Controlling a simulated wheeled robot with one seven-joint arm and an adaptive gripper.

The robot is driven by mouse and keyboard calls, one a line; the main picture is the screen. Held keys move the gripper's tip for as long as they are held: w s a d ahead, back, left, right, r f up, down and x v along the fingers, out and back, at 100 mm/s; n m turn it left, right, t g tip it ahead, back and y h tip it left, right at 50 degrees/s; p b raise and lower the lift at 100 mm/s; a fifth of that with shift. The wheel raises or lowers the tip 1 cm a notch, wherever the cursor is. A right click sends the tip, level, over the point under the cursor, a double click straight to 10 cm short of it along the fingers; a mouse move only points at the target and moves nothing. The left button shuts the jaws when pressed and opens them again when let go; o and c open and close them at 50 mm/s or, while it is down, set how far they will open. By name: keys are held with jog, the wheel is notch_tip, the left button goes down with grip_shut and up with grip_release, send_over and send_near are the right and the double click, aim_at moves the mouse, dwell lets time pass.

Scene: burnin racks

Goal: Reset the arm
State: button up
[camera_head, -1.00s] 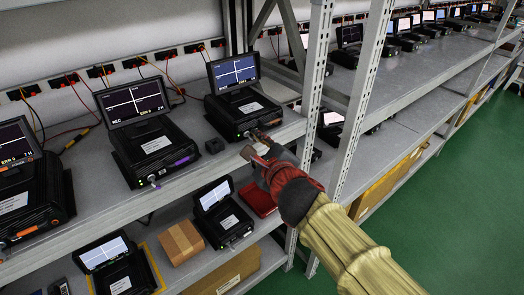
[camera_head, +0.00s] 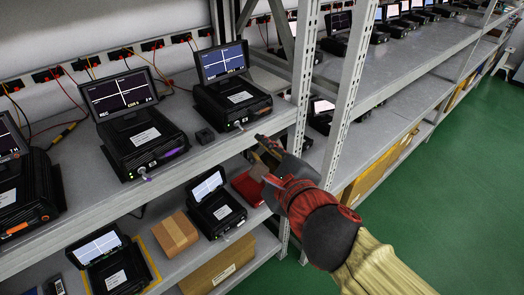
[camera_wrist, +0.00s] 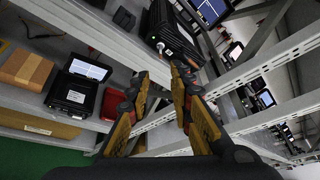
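My gripper (camera_head: 264,148) is in front of the rack, near the front edge of the upper shelf (camera_head: 205,157) and a metal post. In the wrist view my gripper (camera_wrist: 160,90) shows two orange-and-black fingers spread apart with nothing between them. In the head view my red, black and yellow-sleeved arm reaches in from the lower right. The closest device is a black unit with a lit screen (camera_head: 222,62) on the upper shelf, just behind and left of the fingers. It also shows at the top of the wrist view (camera_wrist: 180,38), apart from the fingers.
A second black unit (camera_head: 150,140) stands left on the upper shelf. The lower shelf holds a small device (camera_head: 216,208), a cardboard box (camera_head: 176,234) and a red item (camera_head: 248,188). The rack post (camera_head: 302,75) is close to my gripper. The green floor (camera_head: 450,200) at right is clear.

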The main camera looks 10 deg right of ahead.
dwell(0.4)
jog(key=s+a+r+n+y, duration=0.3)
jog(key=s+a+n+y, duration=0.15)
jog(key=a+n, duration=0.35)
jog(key=s+f+n+g+y+p, duration=0.1)
jog(key=s+f+n+g, duration=0.4)
jog(key=n, duration=0.6)
jog(key=s+d+f+n+g+h+p, duration=0.3)
jog(key=s+d+f+n+h, duration=0.25)
jog(key=d, duration=0.35)
jog(key=d+r+m+h+p, duration=0.1)
jog(key=d+r+h+p, duration=0.1)
jog(key=d, duration=1.1)
jog(key=shift+s+g+h+p, duration=0.3)
jog(key=shift+h, duration=0.6)
